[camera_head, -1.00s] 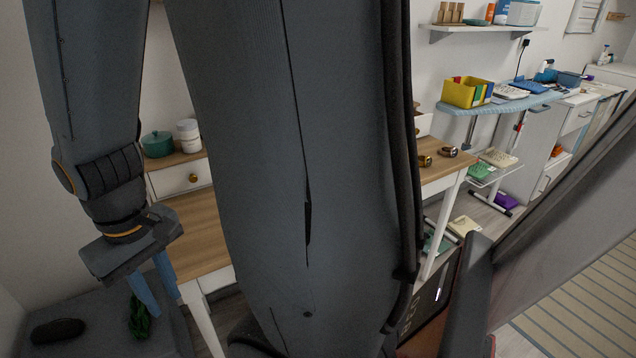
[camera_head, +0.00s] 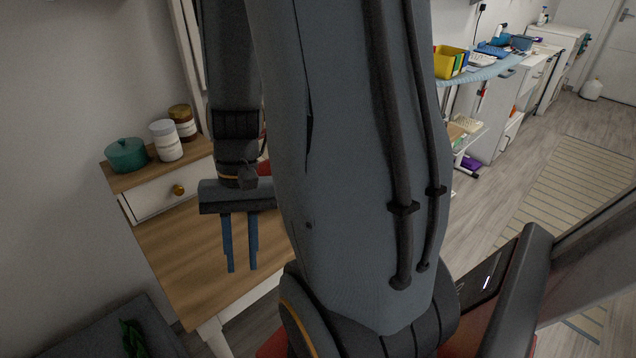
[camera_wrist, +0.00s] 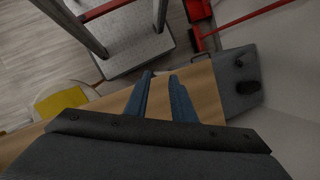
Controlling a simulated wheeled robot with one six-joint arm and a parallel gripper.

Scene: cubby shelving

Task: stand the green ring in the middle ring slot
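No green ring and no ring slots can be made out in either view. A small green item (camera_head: 131,338) lies at the lower left of the head view, partly cut off; its shape looks leafy and I cannot tell what it is. My gripper (camera_head: 240,270) points down over the wooden tabletop (camera_head: 185,255). Its two blue fingers are apart with nothing between them. In the wrist view the fingers (camera_wrist: 159,76) also stand apart and empty, above the wood surface (camera_wrist: 207,95).
A green pot (camera_head: 126,155) and a white jar (camera_head: 166,140) stand on the raised drawer unit (camera_head: 155,200) behind the table. A dark grey surface (camera_head: 95,335) lies left of the table. A yellow bin (camera_head: 449,62) stands far right. My arm hides the middle.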

